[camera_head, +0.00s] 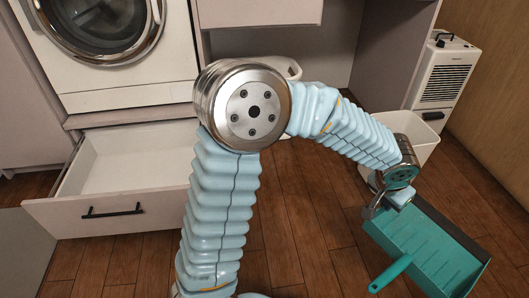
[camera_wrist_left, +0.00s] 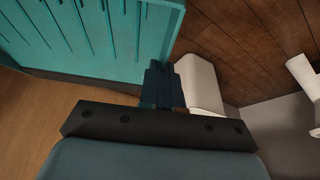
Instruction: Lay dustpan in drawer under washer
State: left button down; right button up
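The teal dustpan (camera_head: 430,253) is at the lower right in the head view, its short handle (camera_head: 391,274) pointing toward the lower left. My left gripper (camera_head: 380,204) is at the pan's upper left edge and appears shut on it. In the left wrist view the ribbed dustpan (camera_wrist_left: 95,35) fills the upper left, its edge reaching the dark fingers (camera_wrist_left: 163,85). The drawer (camera_head: 115,209) under the washer (camera_head: 110,70) is pulled out, and its visible inside is empty. My left arm hides the drawer's right end. My right gripper is not in view.
A white bin (camera_head: 408,128) stands behind my left wrist. A white appliance (camera_head: 445,75) stands at the right wall. Wooden floor (camera_head: 300,230) is clear between drawer and dustpan.

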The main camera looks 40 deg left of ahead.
aim_at(130, 181)
jog(key=k+j, duration=0.15)
jog(key=j, duration=0.25)
jog(key=k+j, duration=0.15)
jog(key=j, duration=0.25)
jog(key=k+j, duration=0.15)
jog(key=j, duration=0.3)
jog(key=k+j, duration=0.15)
jog(key=j, duration=0.25)
jog(key=k+j, duration=0.15)
jog(key=j, duration=0.25)
jog(key=k+j, duration=0.15)
jog(key=j, duration=0.25)
jog(key=k+j, duration=0.15)
jog(key=j, duration=0.25)
jog(key=k+j, duration=0.15)
jog(key=j, duration=0.3)
